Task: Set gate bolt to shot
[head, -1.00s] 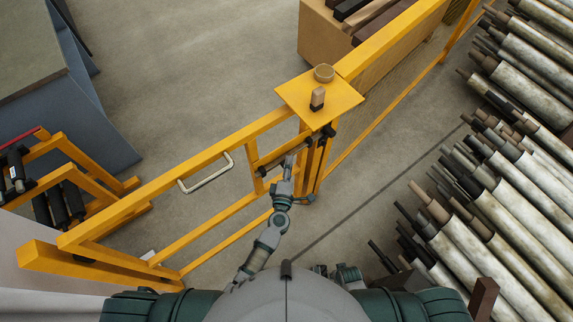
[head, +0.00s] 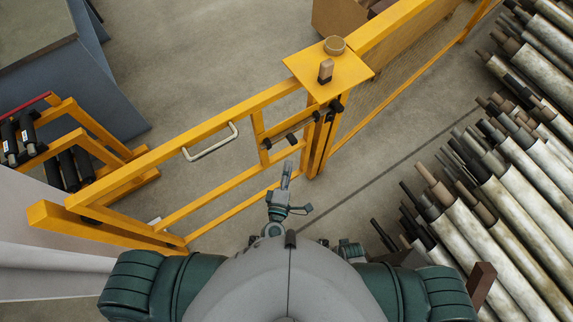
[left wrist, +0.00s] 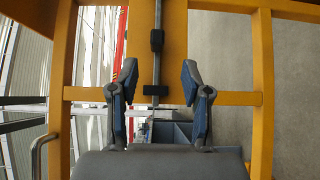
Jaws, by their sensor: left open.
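The gate bolt (head: 296,127) is a slim grey rod with black fittings on the yellow gate (head: 222,154), beside the gate post. It also shows in the left wrist view (left wrist: 157,68), running upright through black blocks. A black knob (head: 292,139) shows near its middle. I cannot tell how far the rod's end reaches into the post. My left gripper (head: 287,166) is open and empty, apart from the bolt on my side of the gate. In the left wrist view its fingers (left wrist: 158,85) stand either side of the rod's line. My right gripper is not clearly visible.
A yellow plate (head: 345,72) tops the post and bears a brown-topped block (head: 326,71) and a round tan cup (head: 335,45). A pale handle (head: 211,143) sits on the gate. Stacked rollers (head: 520,170) fill the right side.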

